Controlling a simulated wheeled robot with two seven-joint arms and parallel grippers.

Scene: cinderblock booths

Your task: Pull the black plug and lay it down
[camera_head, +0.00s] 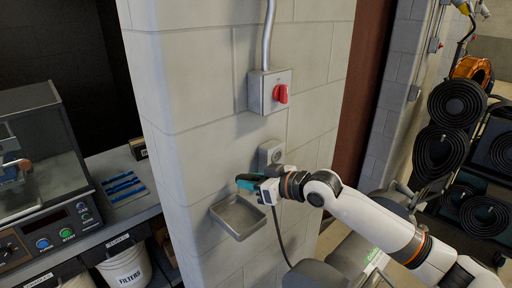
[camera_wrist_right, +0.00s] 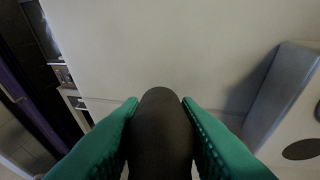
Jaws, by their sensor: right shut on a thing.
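My right gripper (camera_head: 248,182) is shut on the black plug (camera_wrist_right: 160,130). In the right wrist view the plug is a dark rounded body between the two green fingers. In the head view the fingers hide most of it. The gripper is left of the grey wall socket (camera_head: 271,153), above the shallow metal tray (camera_head: 238,216) on the wall. The plug is out of the socket. The socket box also shows at the right of the wrist view (camera_wrist_right: 285,105). A dark cord (camera_head: 281,240) hangs below my gripper. My left gripper is not in view.
A grey switch box with a red knob (camera_head: 281,94) is above the socket. A counter with a machine (camera_head: 45,160) and a white filters bucket (camera_head: 127,268) is at left. Black coiled hoses (camera_head: 456,103) hang at right.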

